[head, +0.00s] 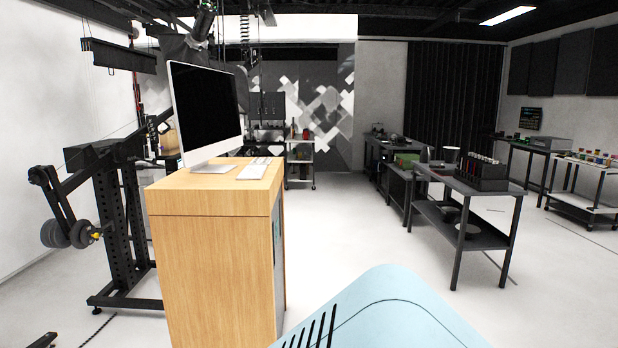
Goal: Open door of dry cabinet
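No dry cabinet can be clearly made out in the head view. The nearest cabinet-like thing is a tall light-wood cabinet (212,270) left of centre. Its broad front face looks plain, and its narrow right side shows only at a steep angle, with a grey panel (277,240) on it. I cannot tell whether this is a door. Neither of my grippers is in view.
A monitor (207,112) and keyboard (254,168) stand on the wooden cabinet. A black weight rack (108,220) is to its left. Dark worktables (468,190) stand at right, and a shelf cart (300,163) is at the back. White floor (345,225) lies clear between.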

